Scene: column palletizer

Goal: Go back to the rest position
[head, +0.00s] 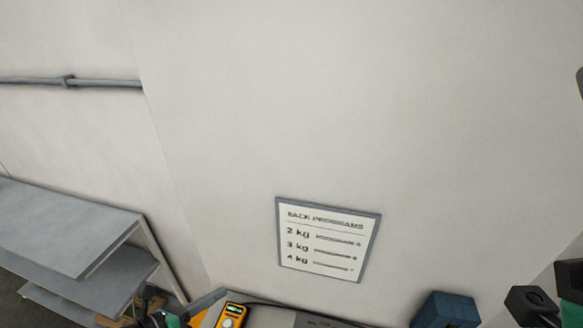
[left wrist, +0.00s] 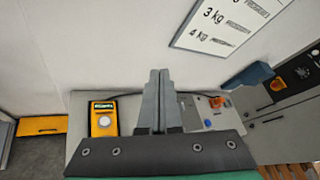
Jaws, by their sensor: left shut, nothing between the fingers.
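My left gripper (left wrist: 160,75) shows in the left wrist view with its two grey fingers together and nothing between them. It points towards the wall, above a grey bench top. Dark and green parts at the right edge of the head view look like my right arm. No right fingers show.
A pack programs sign (head: 328,240) is on the pale wall. A yellow meter (head: 232,316) lies on the grey bench (left wrist: 85,135). A grey shelf unit (head: 75,225) stands at the left. A dark blue box (head: 446,311) is at the lower right. The air before the wall is clear.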

